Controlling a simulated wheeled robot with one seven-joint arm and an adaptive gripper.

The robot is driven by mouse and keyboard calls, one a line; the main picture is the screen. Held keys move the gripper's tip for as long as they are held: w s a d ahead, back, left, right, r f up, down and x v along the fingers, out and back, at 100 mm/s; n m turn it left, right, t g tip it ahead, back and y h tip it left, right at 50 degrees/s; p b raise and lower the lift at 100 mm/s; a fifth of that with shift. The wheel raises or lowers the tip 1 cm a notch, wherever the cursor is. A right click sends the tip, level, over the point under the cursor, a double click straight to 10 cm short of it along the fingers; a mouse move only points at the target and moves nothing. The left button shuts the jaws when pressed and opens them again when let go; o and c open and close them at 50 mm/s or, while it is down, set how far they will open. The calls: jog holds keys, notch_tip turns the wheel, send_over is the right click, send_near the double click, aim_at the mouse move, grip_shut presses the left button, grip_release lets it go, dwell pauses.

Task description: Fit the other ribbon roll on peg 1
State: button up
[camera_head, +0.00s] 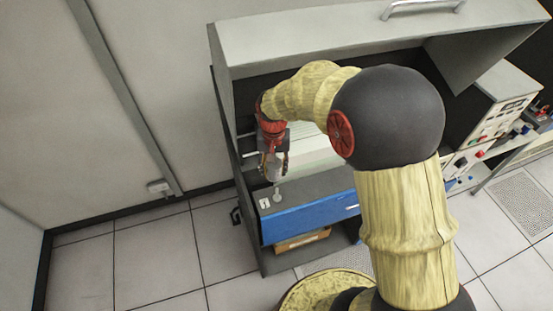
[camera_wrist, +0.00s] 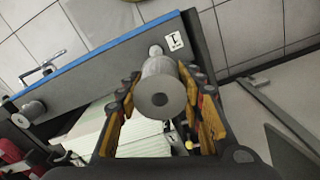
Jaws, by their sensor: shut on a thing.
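My gripper (camera_head: 273,160) is shut on a grey ribbon roll (camera_wrist: 160,84); its padded fingers flank the roll in the wrist view (camera_wrist: 160,110). The roll's round end faces the wrist camera, with a dark centre hole. A pale round part, seemingly of peg 1 (camera_wrist: 155,50), shows just past the roll beside the "1" label (camera_wrist: 174,41). In the head view, the peg (camera_head: 278,196) stands below my gripper, near the label (camera_head: 265,203). I cannot tell whether the roll touches the peg. Another grey roll (camera_wrist: 31,112) sits at the panel's other end.
The dark panel with a blue front edge (camera_head: 310,218) belongs to a cabinet with a raised grey lid (camera_head: 340,35). Striped paper or cards (camera_wrist: 92,125) lie inside, beside the panel. A brown box (camera_head: 302,240) is below. Tiled floor (camera_head: 150,255) is clear at left.

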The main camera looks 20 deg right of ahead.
jog(key=shift+w+d+f+p, duration=0.1)
jog(key=shift+d+f+p, duration=0.2)
jog(key=shift+f+p, duration=0.25)
jog(key=shift+d+f+p, duration=0.25)
jog(key=shift+f+p, duration=0.1)
jog(key=shift+f, duration=0.35)
jog(key=b, duration=0.3)
send_over(277, 197)
jog(key=shift+w+d+f, duration=0.1)
jog(key=shift+w+f, duration=0.1)
jog(key=shift+f, duration=1)
jog(key=shift+w+f, duration=0.15)
jog(key=shift+f, duration=1.05)
jog(key=shift+f+b, duration=2.5)
jog(key=shift+f, duration=1.35)
